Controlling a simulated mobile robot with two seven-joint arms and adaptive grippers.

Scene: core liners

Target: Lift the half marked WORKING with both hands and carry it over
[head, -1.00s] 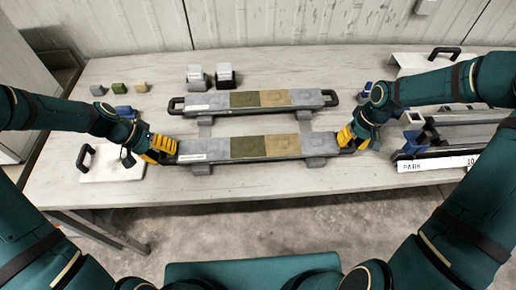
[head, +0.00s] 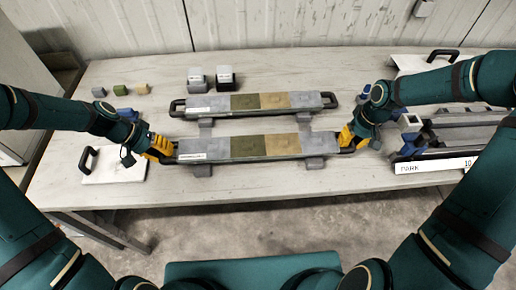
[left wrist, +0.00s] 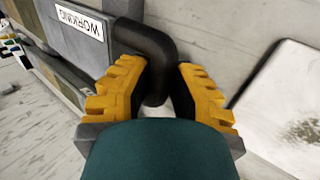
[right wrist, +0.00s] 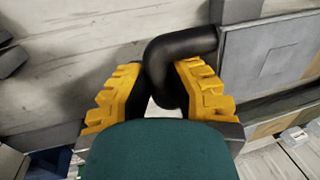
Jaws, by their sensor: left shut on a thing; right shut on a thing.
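The half marked WORKING (head: 240,148) is the nearer of two long liner halves. It has grey, green and tan sections and a black handle at each end. Its white WORKING label (left wrist: 80,22) shows in the left wrist view. It lies level over grey supports (head: 314,163); I cannot tell whether it touches them. My left gripper (head: 163,150) is shut on its left handle (left wrist: 150,45). My right gripper (head: 347,140) is shut on its right handle (right wrist: 180,50). The other half (head: 250,104) lies parallel behind it.
A grey rack (head: 455,135) with a white PARK label stands at the right. A white lid with a black handle (head: 113,175) lies at the left, another panel (head: 410,62) at the back right.

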